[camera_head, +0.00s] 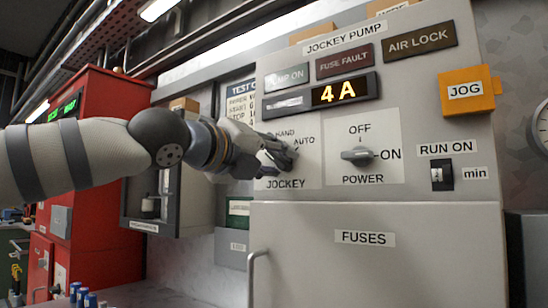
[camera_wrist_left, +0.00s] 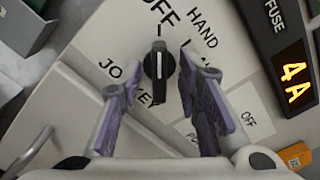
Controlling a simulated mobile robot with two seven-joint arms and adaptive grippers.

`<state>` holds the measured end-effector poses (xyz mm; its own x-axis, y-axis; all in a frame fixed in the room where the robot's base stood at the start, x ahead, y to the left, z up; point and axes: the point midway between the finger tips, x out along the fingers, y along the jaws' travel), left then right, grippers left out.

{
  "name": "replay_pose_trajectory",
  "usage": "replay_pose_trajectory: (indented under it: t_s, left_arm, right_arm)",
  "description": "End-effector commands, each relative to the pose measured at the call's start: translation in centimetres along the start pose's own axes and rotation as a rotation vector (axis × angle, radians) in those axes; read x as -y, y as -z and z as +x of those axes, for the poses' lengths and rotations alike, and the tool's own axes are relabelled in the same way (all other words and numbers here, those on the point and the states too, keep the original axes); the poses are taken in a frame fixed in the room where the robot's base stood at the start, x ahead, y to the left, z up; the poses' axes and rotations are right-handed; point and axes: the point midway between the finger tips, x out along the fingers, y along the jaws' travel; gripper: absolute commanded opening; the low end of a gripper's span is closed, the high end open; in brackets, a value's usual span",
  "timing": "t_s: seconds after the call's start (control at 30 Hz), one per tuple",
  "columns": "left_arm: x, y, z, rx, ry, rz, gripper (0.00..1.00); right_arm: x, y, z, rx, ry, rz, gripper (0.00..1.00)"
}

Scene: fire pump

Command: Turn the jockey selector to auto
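The jockey selector is a black knob with a light line (camera_wrist_left: 158,72), on a pale plate labelled OFF, HAND and JOCKEY in the left wrist view. A further label is mostly hidden behind a finger. The knob's long axis points up in that view, towards OFF. My left gripper (camera_wrist_left: 155,88) is open, with one purple-grey finger on each side of the knob; I cannot tell whether either touches it. In the head view my left gripper (camera_head: 280,158) is at the jockey plate (camera_head: 305,172) and hides the knob. My right gripper is not in view.
The power switch (camera_head: 357,155) sits just right of the jockey plate. A lit 4A display (camera_head: 338,93) and indicator labels are above. The fuses door (camera_head: 375,265) with a handle (camera_head: 258,275) is below. A red cabinet (camera_head: 105,130) stands at left.

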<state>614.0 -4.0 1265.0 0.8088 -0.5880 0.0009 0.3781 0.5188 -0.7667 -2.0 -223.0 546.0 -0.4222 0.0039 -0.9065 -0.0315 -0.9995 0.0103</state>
Motion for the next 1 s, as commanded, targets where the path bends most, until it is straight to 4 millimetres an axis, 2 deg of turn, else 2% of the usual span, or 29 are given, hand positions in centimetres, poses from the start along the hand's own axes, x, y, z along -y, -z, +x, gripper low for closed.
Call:
replay_pose_trajectory:
  t_s: [0.03,0.17,0.2,0.63,1.0]
  left_arm:
    - [-0.1,0.0,0.0,0.000,-0.001,0.000,0.31]
    - [-0.1,0.0,0.0,0.000,-0.001,0.000,0.01]
    - [-0.1,0.0,0.0,0.000,-0.001,0.000,0.00]
    - [0.2,-0.1,-0.1,0.000,0.000,0.056,0.00]
    - [0.6,-0.3,-0.3,0.003,0.002,0.349,0.00]
  right_arm:
    - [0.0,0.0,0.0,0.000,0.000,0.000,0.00]
    - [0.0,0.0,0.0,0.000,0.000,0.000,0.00]
    - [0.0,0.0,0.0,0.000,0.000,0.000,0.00]
    - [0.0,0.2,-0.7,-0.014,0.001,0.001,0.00]
    - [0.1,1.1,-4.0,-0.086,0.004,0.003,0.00]
